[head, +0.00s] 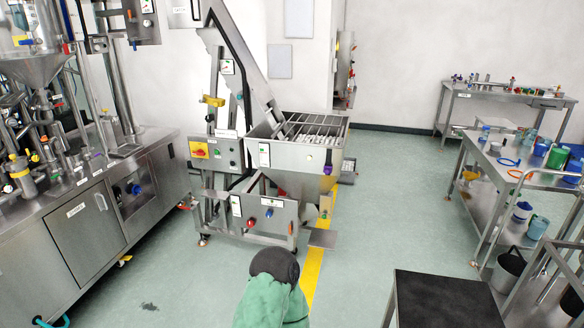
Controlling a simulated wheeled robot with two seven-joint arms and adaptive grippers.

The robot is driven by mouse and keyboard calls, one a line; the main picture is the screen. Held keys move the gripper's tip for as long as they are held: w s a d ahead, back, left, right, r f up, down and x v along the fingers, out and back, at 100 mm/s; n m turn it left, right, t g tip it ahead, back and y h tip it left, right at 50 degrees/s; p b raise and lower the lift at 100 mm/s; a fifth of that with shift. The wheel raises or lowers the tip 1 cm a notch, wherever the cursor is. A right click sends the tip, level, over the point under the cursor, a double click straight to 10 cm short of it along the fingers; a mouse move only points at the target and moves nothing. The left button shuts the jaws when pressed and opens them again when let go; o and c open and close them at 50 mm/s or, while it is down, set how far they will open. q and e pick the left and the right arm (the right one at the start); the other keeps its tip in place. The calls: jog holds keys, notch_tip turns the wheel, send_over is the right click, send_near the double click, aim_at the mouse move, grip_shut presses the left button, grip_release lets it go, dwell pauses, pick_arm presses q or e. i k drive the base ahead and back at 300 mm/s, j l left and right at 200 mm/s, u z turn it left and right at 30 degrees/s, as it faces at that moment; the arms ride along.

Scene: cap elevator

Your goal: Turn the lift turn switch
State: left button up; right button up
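The cap elevator stands at the centre, with a hopper (318,148) under a barred grid and an inclined conveyor (243,55) rising to the upper left. On its upper control box is a red rotary switch on a yellow plate (200,150), with small buttons beside it. Labels are too small to read, so I cannot tell which is the lift turn switch. Neither gripper is in view.
A steel filling machine (75,215) fills the left side. A green object with a dark rounded top (273,290) stands in front of the elevator. A dark-topped stand (445,300) and a cart (510,165) are on the right. Green floor (395,205) is clear between.

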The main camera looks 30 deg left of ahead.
aim_at(200, 152)
jog(key=u, duration=1.8)
jog(key=i+j+u, duration=0.25)
jog(key=i, duration=0.35)
jog(key=i+u, duration=0.3)
jog(key=i, duration=0.35)
jog(key=i+j+z, duration=0.1)
jog(key=i, duration=0.35)
jog(key=i+j, duration=0.1)
jog(key=i, duration=0.35)
jog(key=i+j+z, duration=0.15)
jog(key=i, duration=0.3)
jog(key=i+j, duration=0.15)
jog(key=i, duration=0.3)
jog(key=l+z, duration=0.05)
